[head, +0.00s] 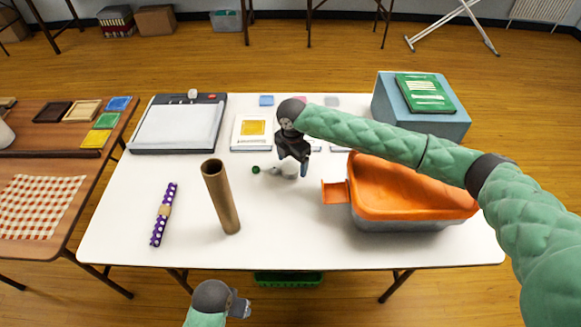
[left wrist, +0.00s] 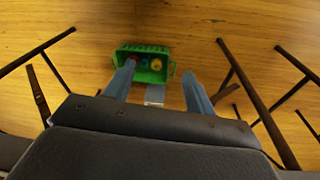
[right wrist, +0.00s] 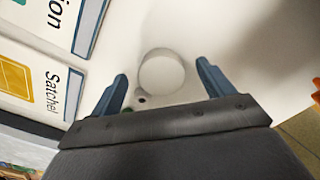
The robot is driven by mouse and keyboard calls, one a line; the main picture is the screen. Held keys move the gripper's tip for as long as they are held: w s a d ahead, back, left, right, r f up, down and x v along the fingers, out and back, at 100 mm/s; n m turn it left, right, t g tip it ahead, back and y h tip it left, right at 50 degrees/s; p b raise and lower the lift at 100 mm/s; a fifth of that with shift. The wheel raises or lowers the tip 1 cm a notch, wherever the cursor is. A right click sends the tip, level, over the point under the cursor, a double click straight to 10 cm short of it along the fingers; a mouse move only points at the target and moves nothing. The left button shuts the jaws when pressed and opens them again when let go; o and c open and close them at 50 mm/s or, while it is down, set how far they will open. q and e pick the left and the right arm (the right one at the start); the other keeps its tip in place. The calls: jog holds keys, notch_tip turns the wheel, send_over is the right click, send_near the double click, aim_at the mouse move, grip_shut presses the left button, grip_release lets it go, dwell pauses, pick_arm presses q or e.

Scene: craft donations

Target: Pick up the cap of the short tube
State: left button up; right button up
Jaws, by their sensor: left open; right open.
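A pale round cap-like disc (right wrist: 161,74) lies on the white table, between and beyond my right gripper's open fingertips in the right wrist view. In the head view this disc (head: 290,170) is partly hidden by the gripper. My right gripper (head: 293,166) points down just above it, open and empty. A small green round piece (head: 256,170) lies just left of it. A brown cardboard tube (head: 222,200) stands upright further left and nearer. I cannot tell which tube the disc belongs to. My left gripper (head: 240,303) is open and empty in front of the table's near edge.
An orange-topped bin (head: 413,190) stands to the right, a blue box (head: 440,122) behind it. A purple dotted roll (head: 163,215) lies left, below a paper trimmer (head: 176,125). Cards (head: 252,146) lie behind. A green crate (left wrist: 160,50) with coloured items is on the floor.

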jog(key=shift+f, duration=0.6)
pick_arm(q)
jog(key=shift+f, duration=0.7)
pick_arm(e)
jog(key=shift+c, duration=0.2)
jog(key=c, duration=1.1)
jog(key=shift+r, duration=0.1)
